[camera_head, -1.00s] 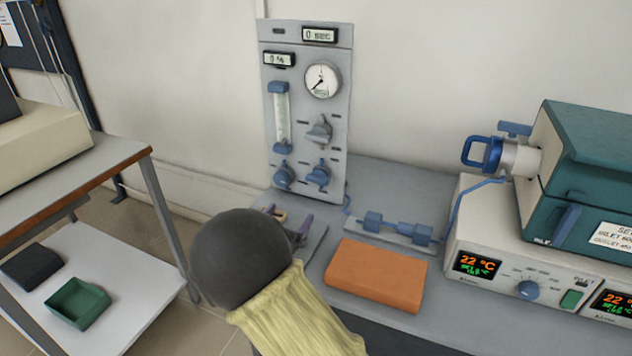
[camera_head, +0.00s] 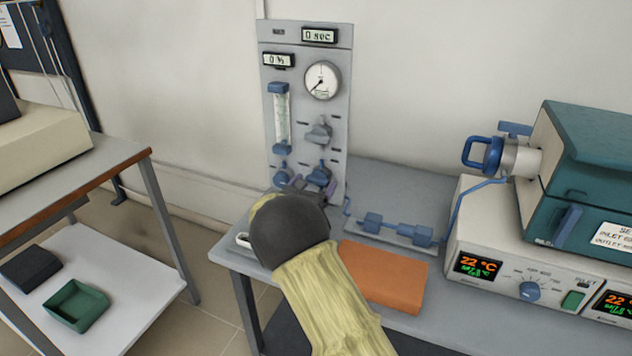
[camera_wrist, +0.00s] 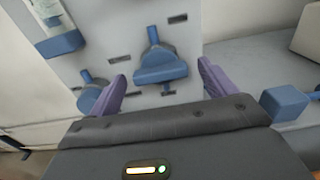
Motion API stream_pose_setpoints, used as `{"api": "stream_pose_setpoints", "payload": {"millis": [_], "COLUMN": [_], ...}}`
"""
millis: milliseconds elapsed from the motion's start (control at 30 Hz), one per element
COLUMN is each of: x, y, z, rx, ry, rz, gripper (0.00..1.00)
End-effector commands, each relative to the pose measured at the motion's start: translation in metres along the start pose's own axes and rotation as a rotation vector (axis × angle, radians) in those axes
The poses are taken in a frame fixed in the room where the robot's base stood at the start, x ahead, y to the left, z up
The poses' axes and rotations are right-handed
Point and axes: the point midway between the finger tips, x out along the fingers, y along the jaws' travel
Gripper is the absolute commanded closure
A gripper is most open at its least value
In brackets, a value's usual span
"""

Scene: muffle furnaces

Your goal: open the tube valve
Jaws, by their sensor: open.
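The grey gas panel (camera_head: 305,65) stands upright at the back of the bench. It carries two blue valves low down, a lower left valve (camera_head: 283,172) and a lower right valve (camera_head: 319,172). I cannot read which is labelled as the tube valve. In the wrist view the lower right valve (camera_wrist: 160,66) sits ahead, between the two purple fingers and apart from them. The lower left valve (camera_wrist: 92,92) is partly hidden by the left finger. My gripper (camera_wrist: 161,82) is open and empty. In the head view my dark wrist hides most of the gripper (camera_head: 303,186).
A grey knob (camera_head: 319,131), gauge (camera_head: 322,80) and flow tube (camera_head: 281,117) sit higher on the panel. An orange block (camera_head: 390,275) lies right of my arm. Blue fittings (camera_head: 396,229) and a teal furnace (camera_head: 590,160) stand further right.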

Motion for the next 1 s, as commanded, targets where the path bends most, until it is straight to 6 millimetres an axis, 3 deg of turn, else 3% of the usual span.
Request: {"api": "stream_pose_setpoints", "payload": {"millis": [200,467,500,733,1000], "x": [0.021,0.023,0.023,0.023,0.022], "y": [0.0,0.0,0.0,0.001,0.001], "z": [0.0,0.0,0.0,0.0,-0.001], "rx": [0.002,0.001,0.001,0.001,0.016], "ry": [0.0,0.001,0.001,0.001,0.0], "rz": [0.0,0.001,0.001,0.001,0.001], "gripper": [0.16,0.16,0.18,0.61,0.61]}}
